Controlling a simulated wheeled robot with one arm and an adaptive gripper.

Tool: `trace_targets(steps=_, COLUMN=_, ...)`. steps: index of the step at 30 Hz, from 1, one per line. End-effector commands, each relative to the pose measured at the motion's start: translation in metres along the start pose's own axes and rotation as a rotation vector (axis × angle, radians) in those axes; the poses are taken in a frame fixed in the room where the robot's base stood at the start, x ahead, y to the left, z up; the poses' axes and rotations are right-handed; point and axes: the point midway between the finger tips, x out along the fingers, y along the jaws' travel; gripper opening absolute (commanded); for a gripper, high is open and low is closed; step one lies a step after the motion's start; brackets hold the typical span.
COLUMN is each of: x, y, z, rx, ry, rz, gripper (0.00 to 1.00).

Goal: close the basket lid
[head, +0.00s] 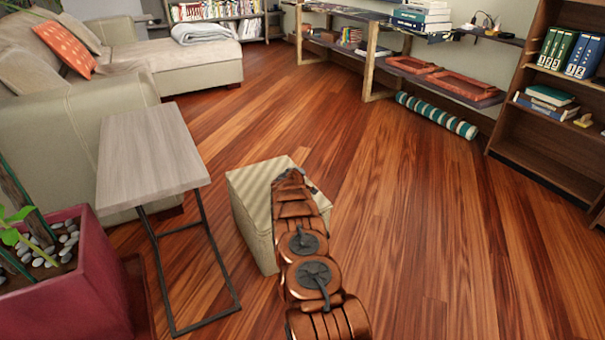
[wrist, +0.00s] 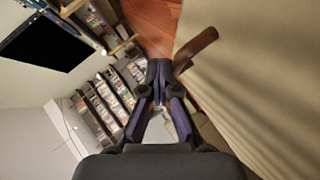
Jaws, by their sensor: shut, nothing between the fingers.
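The basket (head: 250,232) is a beige box on the wood floor, right of the side table. Its striped beige lid (head: 249,186) looks lying flat across the top, though my arm covers the right part and I cannot tell whether it is fully down. In the wrist view a ribbed beige surface (wrist: 262,75), seemingly the basket, fills the right side. A brown strap or tab (wrist: 197,48) sticks out beside it. My gripper (wrist: 159,82) is shut and empty, left of that surface and close to the tab; contact is unclear. In the head view my arm hides it.
A side table (head: 150,155) with a grey wood top and thin black legs stands left of the basket. A red planter (head: 85,290) is at the lower left, a sofa (head: 85,125) behind. The floor right of the basket is clear up to the bookshelf (head: 545,145).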

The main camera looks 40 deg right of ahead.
Motion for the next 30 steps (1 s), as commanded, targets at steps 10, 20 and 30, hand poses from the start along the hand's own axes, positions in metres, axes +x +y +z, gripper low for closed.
trace_targets(steps=10, x=-0.003, y=0.003, z=-0.003, rx=0.000, ry=0.000, rz=-0.001, gripper=0.00)
trace_targets(steps=20, x=-0.027, y=0.029, z=-0.031, rx=-0.004, ry=0.009, rz=-0.004, gripper=0.00)
trace_targets(steps=30, x=-0.044, y=0.036, z=-0.025, rx=-0.007, ry=0.007, rz=-0.003, gripper=0.00)
